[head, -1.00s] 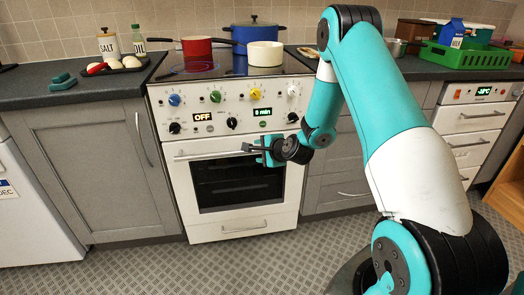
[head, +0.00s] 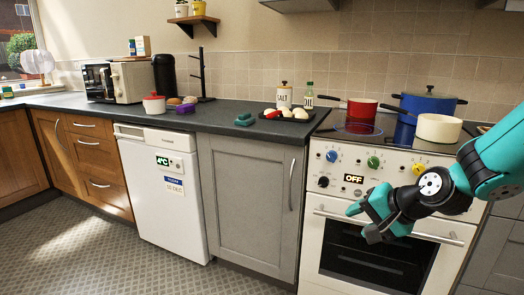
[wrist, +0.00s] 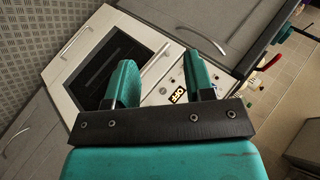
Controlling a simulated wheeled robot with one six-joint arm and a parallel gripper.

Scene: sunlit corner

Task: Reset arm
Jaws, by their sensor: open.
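My gripper (head: 372,219) is at the right of the head view, in front of the white oven (head: 375,255) and near its door handle. It also shows in the wrist view (wrist: 163,80), with its two teal fingers apart and nothing between them. Behind the fingers, the wrist view shows the oven front (wrist: 105,70) tilted, with an OFF display. The rest of my arm runs out of the head view at the right edge.
A red pan (head: 362,108), a blue pot (head: 425,105) and a cream pan (head: 438,128) stand on the hob. Left are a grey cabinet (head: 245,195) and a white fridge (head: 160,205). The patterned floor (head: 90,250) is clear at front left.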

